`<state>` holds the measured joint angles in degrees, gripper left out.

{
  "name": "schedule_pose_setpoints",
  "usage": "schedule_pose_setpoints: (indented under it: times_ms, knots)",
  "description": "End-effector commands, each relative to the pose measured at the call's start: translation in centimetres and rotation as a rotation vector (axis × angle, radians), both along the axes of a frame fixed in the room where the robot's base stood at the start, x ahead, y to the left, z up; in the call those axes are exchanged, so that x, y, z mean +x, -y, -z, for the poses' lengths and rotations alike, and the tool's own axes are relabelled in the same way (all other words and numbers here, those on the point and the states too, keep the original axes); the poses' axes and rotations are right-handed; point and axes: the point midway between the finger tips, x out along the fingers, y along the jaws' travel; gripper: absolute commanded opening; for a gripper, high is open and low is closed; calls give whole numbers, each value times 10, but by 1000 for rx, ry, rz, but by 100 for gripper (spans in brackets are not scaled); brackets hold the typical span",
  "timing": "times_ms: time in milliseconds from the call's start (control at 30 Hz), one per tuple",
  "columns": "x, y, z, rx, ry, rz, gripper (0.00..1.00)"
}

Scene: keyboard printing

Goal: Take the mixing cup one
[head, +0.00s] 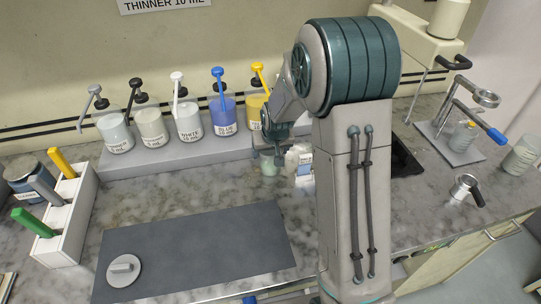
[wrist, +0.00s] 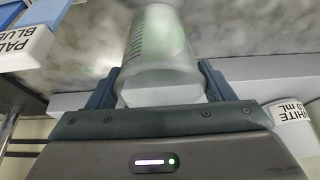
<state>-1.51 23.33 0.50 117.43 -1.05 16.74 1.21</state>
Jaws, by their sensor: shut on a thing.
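My arm hides part of the counter there.
Several pump bottles, including white (head: 188,122) and blue (head: 222,115), stand on a grey shelf (head: 140,160). A small carton (head: 304,166) is right of the cup. A dark mat (head: 200,250) with a grey disc (head: 124,270) lies in front. A white tool rack (head: 66,215) is left.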

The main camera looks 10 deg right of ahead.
Motion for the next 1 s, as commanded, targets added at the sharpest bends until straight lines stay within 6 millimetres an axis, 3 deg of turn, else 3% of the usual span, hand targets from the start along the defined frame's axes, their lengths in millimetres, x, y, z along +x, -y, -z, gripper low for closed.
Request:
schedule_pose_setpoints:
  times_ms: [267, 433, 1000]
  knots:
    - [1, 0, -13, 0, 4, 0, 46]
    - [1, 0, -38, 0, 9, 0, 46]
    - [-130, 4, -34, 0, 3, 0, 46]
